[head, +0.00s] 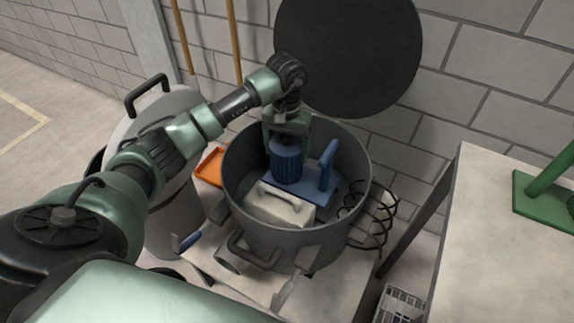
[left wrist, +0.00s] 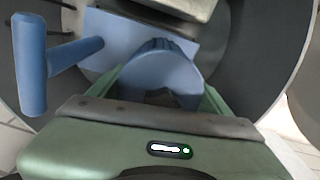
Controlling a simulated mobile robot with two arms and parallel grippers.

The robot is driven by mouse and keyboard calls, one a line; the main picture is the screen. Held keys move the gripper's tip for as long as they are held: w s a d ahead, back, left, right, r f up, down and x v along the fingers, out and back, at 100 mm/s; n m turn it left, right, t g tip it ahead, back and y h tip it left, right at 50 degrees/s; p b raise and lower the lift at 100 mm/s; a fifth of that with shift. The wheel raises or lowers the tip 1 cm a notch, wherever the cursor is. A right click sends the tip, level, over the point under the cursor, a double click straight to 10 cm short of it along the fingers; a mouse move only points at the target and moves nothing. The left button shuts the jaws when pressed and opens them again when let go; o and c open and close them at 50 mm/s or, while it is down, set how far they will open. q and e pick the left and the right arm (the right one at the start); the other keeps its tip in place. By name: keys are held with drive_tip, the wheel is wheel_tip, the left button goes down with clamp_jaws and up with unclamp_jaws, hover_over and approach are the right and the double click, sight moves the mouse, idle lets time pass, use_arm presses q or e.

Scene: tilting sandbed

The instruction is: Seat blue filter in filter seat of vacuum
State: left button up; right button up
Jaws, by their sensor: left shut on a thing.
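The vacuum (head: 262,235) is an open grey drum with its dark round lid (head: 350,50) raised behind it. Inside the drum are a blue plate with an upright blue post (head: 326,166) and a pale block with a handle (head: 280,203). The blue filter (head: 286,163) is a ribbed cylinder, upright over the blue plate inside the drum. My left gripper (head: 287,130) is shut on the filter's top from above. In the left wrist view the filter (left wrist: 158,72) is between the fingers, with the blue plate (left wrist: 110,30) beyond. Whether the filter's bottom touches the seat is hidden. My right gripper does not show.
A grey bin (head: 175,220) stands left of the drum, with an orange tray (head: 210,166) between them. A coiled black hose or wire (head: 375,215) hangs at the drum's right. A pale table (head: 480,250) with a green stand (head: 540,195) is at right. A brick wall is behind.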

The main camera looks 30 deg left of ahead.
sight(287, 136)
use_arm(q)
wheel_tip(287, 136, down, 6)
drive_tip(key=shift+r, duration=0.2)
drive_tip(key=shift+f, duration=0.1)
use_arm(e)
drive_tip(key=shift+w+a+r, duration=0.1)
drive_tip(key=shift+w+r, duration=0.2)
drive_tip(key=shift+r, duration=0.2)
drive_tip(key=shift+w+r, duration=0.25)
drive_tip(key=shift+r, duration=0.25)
use_arm(q)
drive_tip(key=shift+f+b, duration=0.1)
drive_tip(key=shift+b, duration=0.2)
drive_tip(key=o, duration=2.1)
drive_tip(key=shift+c, duration=0.2)
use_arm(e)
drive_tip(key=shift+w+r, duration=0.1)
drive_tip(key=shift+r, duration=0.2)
use_arm(q)
wheel_tip(287, 136, up, 2)
drive_tip(key=shift+w+r, duration=0.1)
wheel_tip(287, 136, up, 10)
drive_tip(key=shift+p, duration=0.55)
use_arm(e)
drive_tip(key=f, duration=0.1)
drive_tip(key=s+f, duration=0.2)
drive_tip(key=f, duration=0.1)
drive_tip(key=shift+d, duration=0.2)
